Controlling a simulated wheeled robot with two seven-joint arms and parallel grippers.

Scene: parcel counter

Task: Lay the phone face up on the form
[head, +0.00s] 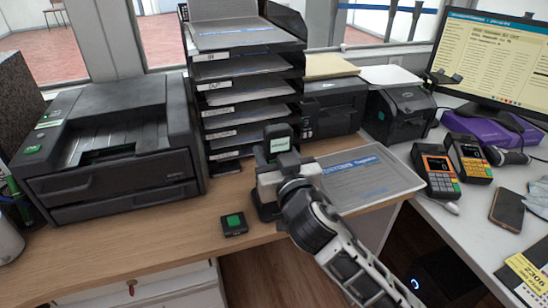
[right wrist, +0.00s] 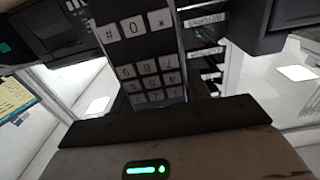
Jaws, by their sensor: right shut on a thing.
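The phone (head: 279,145) is a dark handset with a small green screen, standing upright. My right gripper (head: 284,172) is shut on it around its middle. Its keypad (right wrist: 150,60) fills the upper middle of the right wrist view, dark with grey keys. A black base (head: 265,206) shows just below the gripper; I cannot tell whether the phone still touches it. The form (head: 372,180), a pale sheet with a blue heading band, lies flat on the counter just right of the gripper, partly covered by my right arm. My left gripper is not in view.
A black printer (head: 120,150) stands at left and a stack of paper trays (head: 245,90) behind the phone. A small black box with a green top (head: 233,224) sits near the front edge. Card terminals (head: 437,170) and a dark smartphone (head: 507,209) lie at right.

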